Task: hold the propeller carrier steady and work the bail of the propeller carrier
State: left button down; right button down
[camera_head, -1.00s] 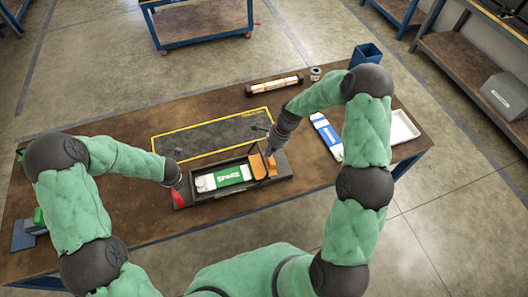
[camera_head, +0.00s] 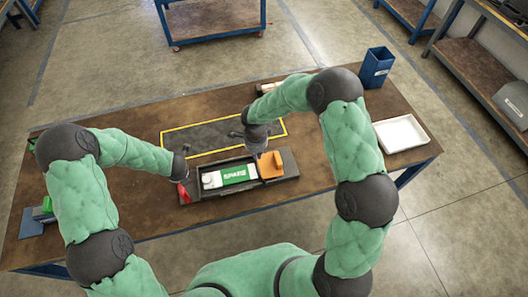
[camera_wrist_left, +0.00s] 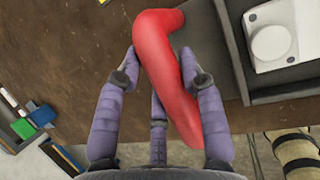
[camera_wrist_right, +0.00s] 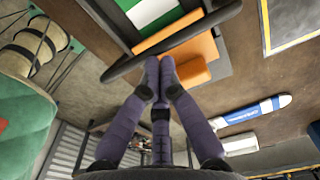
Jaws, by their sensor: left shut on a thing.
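The propeller carrier (camera_head: 222,192) is a long dark tray on the table, with a red grip (camera_head: 184,192) at its left end. A white and green block (camera_head: 233,176) marked SPARE lies in it, and an orange block (camera_head: 272,165) is at its right end. My left gripper (camera_wrist_left: 160,65) is shut on the red grip, one finger each side. My right gripper (camera_wrist_right: 158,72) is over the right half of the carrier, fingertips together. In the right wrist view they meet at a dark bar (camera_wrist_right: 205,25) near the orange block; contact is unclear.
A yellow-bordered dark mat (camera_head: 190,138) lies behind the carrier. A white tray (camera_head: 403,133) and a blue bin (camera_head: 377,68) stand at the right. A blue and white bottle-like thing (camera_wrist_right: 250,112) shows in the right wrist view. The table front is clear.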

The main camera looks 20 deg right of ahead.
jog(key=shift+w+a+f, duration=0.1)
jog(key=shift+a+f, duration=0.15)
jog(key=shift+a, duration=0.7)
jog(key=shift+a+f, duration=0.2)
jog(key=shift+a, duration=0.8)
